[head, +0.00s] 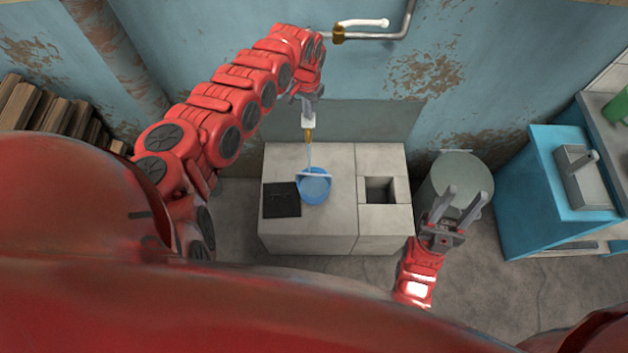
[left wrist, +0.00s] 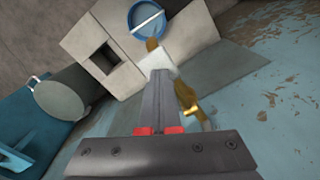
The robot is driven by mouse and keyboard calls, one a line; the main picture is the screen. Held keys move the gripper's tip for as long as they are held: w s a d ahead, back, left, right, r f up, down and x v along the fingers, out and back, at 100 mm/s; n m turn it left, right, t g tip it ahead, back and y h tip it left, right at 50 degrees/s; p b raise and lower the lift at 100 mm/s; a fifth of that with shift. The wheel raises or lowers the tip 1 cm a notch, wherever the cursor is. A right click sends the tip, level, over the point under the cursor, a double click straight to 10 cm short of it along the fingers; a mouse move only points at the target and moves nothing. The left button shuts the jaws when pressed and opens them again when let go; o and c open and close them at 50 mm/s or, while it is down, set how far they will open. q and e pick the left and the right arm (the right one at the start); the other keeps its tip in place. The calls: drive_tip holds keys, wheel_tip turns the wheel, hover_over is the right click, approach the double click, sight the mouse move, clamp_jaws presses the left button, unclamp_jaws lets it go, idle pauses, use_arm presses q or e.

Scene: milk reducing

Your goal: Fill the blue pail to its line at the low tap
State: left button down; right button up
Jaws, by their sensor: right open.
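The blue pail (head: 314,187) stands upright on the pale block under the low tap (head: 309,134), with its light handle across the top. A thin stream of water runs from the tap into it. Water shows inside; I cannot make out the line. The pail also shows in the left wrist view (left wrist: 133,27). My left gripper (head: 307,112) is at the tap. Its fingers are together, with their tips at the tap's white part (left wrist: 158,60); contact is hard to tell. My right gripper (head: 465,196) is open and empty, in front of the grey bin.
The pale block (head: 335,235) has a square opening (head: 380,190) right of the pail and a dark square plate (head: 281,200) left of it. A round grey bin (head: 440,172) and a blue counter (head: 548,190) stand to the right. A pipe with a white lever (head: 362,23) runs above.

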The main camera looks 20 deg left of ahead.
use_arm(q)
drive_tip(key=shift+r, duration=0.1)
idle(0.5)
drive_tip(key=shift+r+p, duration=0.6)
drive_tip(key=shift+p, duration=0.1)
drive_tip(key=shift+r, duration=0.1)
idle(1.4)
wheel_tip(320, 180, up, 7)
drive_tip(key=p, duration=0.6)
drive_tip(key=shift+w, duration=0.1)
